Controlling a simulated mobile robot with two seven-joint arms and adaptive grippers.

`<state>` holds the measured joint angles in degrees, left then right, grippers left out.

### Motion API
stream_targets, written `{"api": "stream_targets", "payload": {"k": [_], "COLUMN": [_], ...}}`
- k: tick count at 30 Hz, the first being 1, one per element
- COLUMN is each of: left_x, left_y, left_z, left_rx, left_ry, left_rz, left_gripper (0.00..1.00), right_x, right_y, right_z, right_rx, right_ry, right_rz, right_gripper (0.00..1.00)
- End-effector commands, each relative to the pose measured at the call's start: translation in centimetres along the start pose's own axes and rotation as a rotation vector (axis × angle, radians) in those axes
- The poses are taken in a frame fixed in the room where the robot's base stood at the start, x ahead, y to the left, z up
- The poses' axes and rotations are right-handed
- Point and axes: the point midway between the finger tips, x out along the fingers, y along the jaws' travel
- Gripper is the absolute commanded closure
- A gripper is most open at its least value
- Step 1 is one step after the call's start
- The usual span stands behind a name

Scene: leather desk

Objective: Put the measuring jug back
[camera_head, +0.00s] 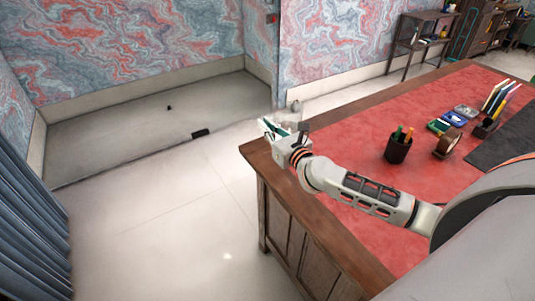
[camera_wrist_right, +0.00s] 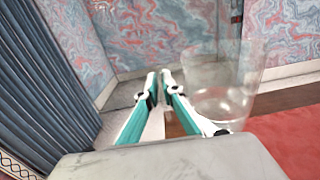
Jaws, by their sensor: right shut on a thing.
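The measuring jug (camera_wrist_right: 222,85) is clear and see-through. In the right wrist view it is upright or nearly so, just to the right of my right gripper's fingers. My right gripper (camera_wrist_right: 163,78) is shut on the jug, at its side; the exact grip point is hard to make out through the clear material. In the head view my right gripper (camera_head: 270,126) is at the far left corner of the desk, and the jug is too faint there to outline surely. My left gripper is not in view.
The wooden desk (camera_head: 335,215) has a red leather top. A dark pen cup (camera_head: 398,150), a tape roll (camera_head: 447,143), small boxes (camera_head: 453,118) and a dark mat (camera_head: 508,145) are on its right part. Blue curtains (camera_head: 30,225) hang at the left. The floor between is clear.

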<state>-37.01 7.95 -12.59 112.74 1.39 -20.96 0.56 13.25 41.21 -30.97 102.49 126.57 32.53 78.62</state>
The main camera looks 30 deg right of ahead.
Motion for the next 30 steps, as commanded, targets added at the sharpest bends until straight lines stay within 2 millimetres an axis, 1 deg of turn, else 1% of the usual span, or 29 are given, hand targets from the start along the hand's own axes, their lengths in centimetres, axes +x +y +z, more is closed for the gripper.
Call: {"api": "stream_targets", "payload": {"k": [1,4,7,14,19,23,30], "left_x": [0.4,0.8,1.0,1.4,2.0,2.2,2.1], "left_y": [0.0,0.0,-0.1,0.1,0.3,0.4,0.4], "left_z": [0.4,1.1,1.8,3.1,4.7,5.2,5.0], "left_rx": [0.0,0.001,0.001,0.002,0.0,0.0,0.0], "left_ry": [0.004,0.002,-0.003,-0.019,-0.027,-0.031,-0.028], "left_rz": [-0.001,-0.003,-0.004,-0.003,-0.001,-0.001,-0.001], "left_gripper": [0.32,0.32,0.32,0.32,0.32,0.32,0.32], "right_x": [0.0,0.0,0.0,0.0,0.0,0.0,0.0], "right_y": [0.0,0.0,0.0,0.0,0.0,-0.1,-0.1], "right_z": [-1.5,-3.6,-4.9,-6.4,-9.2,-10.0,-9.8], "right_rx": [0.0,-0.001,-0.002,-0.002,0.0,-0.001,-0.002], "right_ry": [0.0,0.0,-0.001,-0.002,0.0,-0.002,-0.004], "right_rz": [-0.001,-0.001,0.0,0.0,0.0,0.0,0.0], "right_gripper": [1.0,1.0,1.0,1.0,1.0,1.0,1.0]}}
